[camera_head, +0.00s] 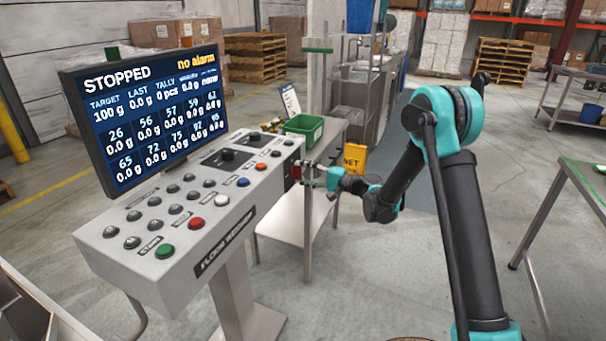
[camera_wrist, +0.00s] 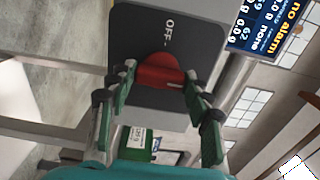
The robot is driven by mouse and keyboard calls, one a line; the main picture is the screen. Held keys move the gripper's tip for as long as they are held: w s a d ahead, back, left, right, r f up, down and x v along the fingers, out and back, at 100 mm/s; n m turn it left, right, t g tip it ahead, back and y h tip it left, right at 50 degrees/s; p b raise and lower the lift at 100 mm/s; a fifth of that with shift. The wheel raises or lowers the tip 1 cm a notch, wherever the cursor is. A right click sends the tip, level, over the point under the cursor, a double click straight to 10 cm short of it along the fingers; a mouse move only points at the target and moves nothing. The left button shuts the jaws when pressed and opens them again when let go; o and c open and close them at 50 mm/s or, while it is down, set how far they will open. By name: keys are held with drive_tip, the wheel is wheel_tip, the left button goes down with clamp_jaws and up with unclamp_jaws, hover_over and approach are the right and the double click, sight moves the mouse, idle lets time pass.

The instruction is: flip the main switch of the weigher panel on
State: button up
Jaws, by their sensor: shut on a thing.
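The weigher panel (camera_head: 190,226) is a grey sloped console with rows of knobs and coloured buttons. Its main switch is a red knob on a dark plate at the panel's right end; in the wrist view the red knob (camera_wrist: 160,72) sits beside the word OFF on the dark plate (camera_wrist: 150,35). The display (camera_head: 140,115) reads STOPPED and no alarm. My gripper (camera_head: 303,174) is at that right end, and in the wrist view its green-padded fingers (camera_wrist: 160,82) are shut on the red knob from both sides. The fingers hide part of the knob.
A green bin (camera_head: 303,128) stands on a metal side table (camera_head: 340,127) behind the panel. A yellow wet-floor sign (camera_head: 355,158) stands beyond my gripper. Another metal-framed table (camera_head: 545,195) is at the right. Open floor lies between.

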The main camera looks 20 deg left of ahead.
drive_tip(key=o, duration=1.2)
drive_tip(key=shift+c, duration=0.2)
drive_tip(key=shift+d, duration=0.15)
drive_tip(key=s+d, duration=0.1)
drive_tip(key=d, duration=1)
drive_tip(key=shift+d, duration=0.35)
drive_tip(key=s+d+f+t+h, duration=0.1)
drive_tip(key=s+d+f+h, duration=0.1)
drive_tip(key=s+d+h, duration=0.4)
drive_tip(key=s+d+f+t+h, duration=0.1)
drive_tip(key=s+d+f+h, duration=0.2)
drive_tip(key=s+d, duration=0.9)
drive_tip(key=s+d+f+n+t+h, duration=0.1)
drive_tip(key=s+d+h, duration=0.8)
drive_tip(key=d, duration=1.1)
drive_tip(key=shift+s+d+f, duration=0.2)
drive_tip(key=shift+d+f, duration=0.1)
drive_tip(key=shift+f, duration=0.45)
